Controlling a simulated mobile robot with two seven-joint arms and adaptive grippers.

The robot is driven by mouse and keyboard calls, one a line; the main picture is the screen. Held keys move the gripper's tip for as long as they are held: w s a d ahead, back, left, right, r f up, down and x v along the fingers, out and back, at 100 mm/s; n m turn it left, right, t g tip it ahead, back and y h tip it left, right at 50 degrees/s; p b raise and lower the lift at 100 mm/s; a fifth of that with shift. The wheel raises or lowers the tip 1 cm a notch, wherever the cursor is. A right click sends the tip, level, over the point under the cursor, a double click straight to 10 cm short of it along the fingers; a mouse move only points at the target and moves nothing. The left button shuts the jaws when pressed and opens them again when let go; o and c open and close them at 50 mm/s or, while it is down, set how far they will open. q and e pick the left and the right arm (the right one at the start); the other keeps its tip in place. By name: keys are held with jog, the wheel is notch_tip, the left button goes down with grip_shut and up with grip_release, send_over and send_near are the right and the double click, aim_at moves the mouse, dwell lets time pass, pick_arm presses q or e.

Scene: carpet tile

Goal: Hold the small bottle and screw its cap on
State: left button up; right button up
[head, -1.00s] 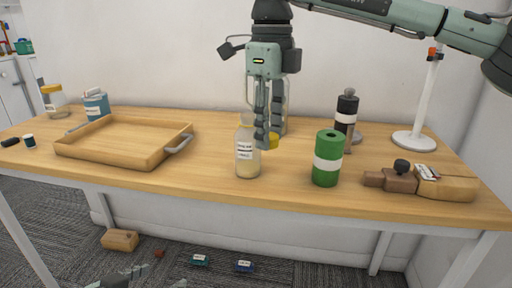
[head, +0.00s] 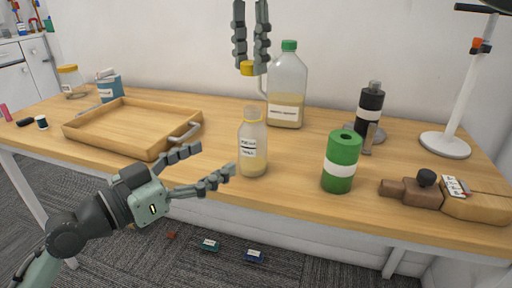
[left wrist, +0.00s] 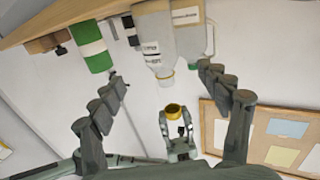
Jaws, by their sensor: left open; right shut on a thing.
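The small bottle (head: 252,150), clear with a white label and pale yellow contents, stands upright and uncapped near the table's front edge. It also shows upside down in the left wrist view (left wrist: 153,40). My left gripper (head: 217,160) is open to the left of the bottle, its fingers pointing towards it but apart from it. My right gripper (head: 250,66) is shut on the yellow cap (head: 247,69), holding it well above the bottle. The cap also shows in the left wrist view (left wrist: 174,111).
A large green-capped jug (head: 288,85) stands behind the bottle. A green can (head: 341,165), a dark bottle (head: 369,110) and a stand (head: 445,146) are to the right. A wooden tray (head: 115,145) lies to the left.

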pick_arm(q)
jog(key=x, duration=1.2)
jog(key=shift+f, duration=0.15)
jog(key=shift+c, duration=0.3)
grip_shut()
pick_arm(e)
send_over(251, 108)
jog(key=shift+f, duration=2.55)
